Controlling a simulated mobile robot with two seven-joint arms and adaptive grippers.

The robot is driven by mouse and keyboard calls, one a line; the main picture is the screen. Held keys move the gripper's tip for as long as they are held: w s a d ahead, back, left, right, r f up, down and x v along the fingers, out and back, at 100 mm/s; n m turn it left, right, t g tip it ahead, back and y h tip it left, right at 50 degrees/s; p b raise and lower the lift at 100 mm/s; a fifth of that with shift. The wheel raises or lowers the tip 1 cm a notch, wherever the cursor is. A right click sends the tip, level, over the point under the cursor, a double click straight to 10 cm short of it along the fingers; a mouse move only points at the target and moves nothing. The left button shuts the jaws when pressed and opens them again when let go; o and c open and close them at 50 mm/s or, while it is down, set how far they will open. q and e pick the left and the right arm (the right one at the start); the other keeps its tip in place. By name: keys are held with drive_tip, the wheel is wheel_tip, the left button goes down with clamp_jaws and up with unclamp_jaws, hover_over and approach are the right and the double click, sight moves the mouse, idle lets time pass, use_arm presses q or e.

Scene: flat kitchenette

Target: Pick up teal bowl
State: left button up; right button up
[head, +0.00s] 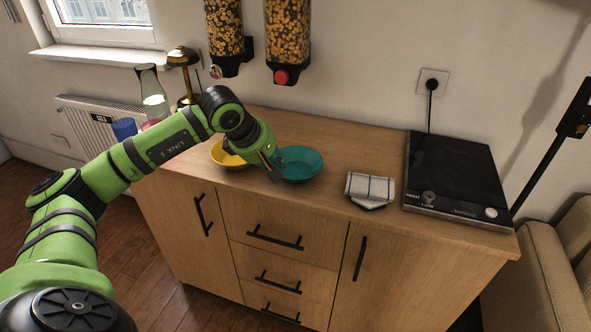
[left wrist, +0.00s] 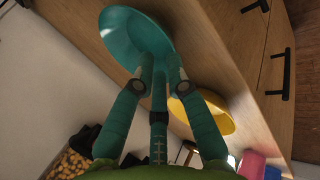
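The teal bowl (head: 303,164) sits on the wooden cabinet top, just right of a yellow bowl (head: 226,157). My left gripper (head: 273,174) reaches down at the teal bowl's left rim, close to the yellow bowl's right side. In the left wrist view the teal bowl (left wrist: 122,38) lies at the fingertips, and the fingers (left wrist: 160,62) overlap its near rim. The fingertips are close together there; I cannot tell whether they grip the rim. The yellow bowl (left wrist: 212,116) is partly behind one finger. My right gripper is not in view.
A folded checked cloth (head: 370,187) and a black hob-like appliance (head: 452,172) lie to the right on the cabinet top (head: 350,143). A gold lamp (head: 183,62) and a blue cup (head: 124,128) are at the left. Cereal dispensers (head: 288,35) hang above.

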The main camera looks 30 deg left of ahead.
use_arm(q)
drive_tip(key=shift+w+a+f+y, duration=0.1)
drive_tip(key=shift+a+f+y, duration=0.1)
drive_tip(key=shift+a, duration=0.25)
drive_tip(key=shift+a+f+y, duration=0.1)
drive_tip(key=shift+a+y, duration=0.1)
drive_tip(key=shift+a, duration=0.2)
drive_tip(key=x, duration=0.1)
drive_tip(key=p+x, duration=0.1)
drive_tip(key=x, duration=0.1)
drive_tip(key=p+x, duration=0.1)
drive_tip(key=x, duration=0.1)
drive_tip(key=shift+d+f, duration=0.3)
drive_tip(key=shift+d, duration=0.05)
drive_tip(key=shift+w+f, duration=0.2)
drive_tip(key=shift+f, duration=0.1)
drive_tip(key=shift+r, duration=0.1)
clamp_jaws()
